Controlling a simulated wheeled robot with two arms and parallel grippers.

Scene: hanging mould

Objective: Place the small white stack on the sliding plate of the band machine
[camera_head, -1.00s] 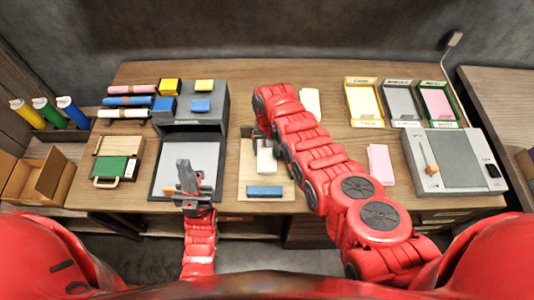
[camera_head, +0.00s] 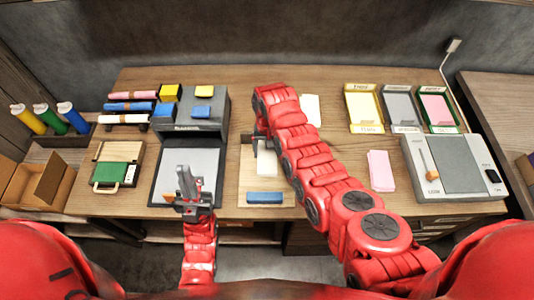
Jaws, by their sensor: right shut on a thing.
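The small white stack (camera_head: 267,164) is at the wooden board (camera_head: 248,190) in the middle of the table. My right gripper (camera_head: 262,142) is shut on its far end; I cannot tell whether the stack is clear of the board. The dark grey machine at the left, which looks like the band machine (camera_head: 202,115), has a pale grey plate (camera_head: 204,164) in front of it. My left gripper (camera_head: 186,182) is over the near left part of this plate, with no object visible in it. Its jaw opening is unclear.
A blue block (camera_head: 264,198) lies on the board's near edge. Another white stack (camera_head: 310,110) lies behind my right arm. Pink sheets (camera_head: 380,171) and a grey machine with a lever (camera_head: 452,166) are at the right. A green-fronted case (camera_head: 115,170) is left of the plate.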

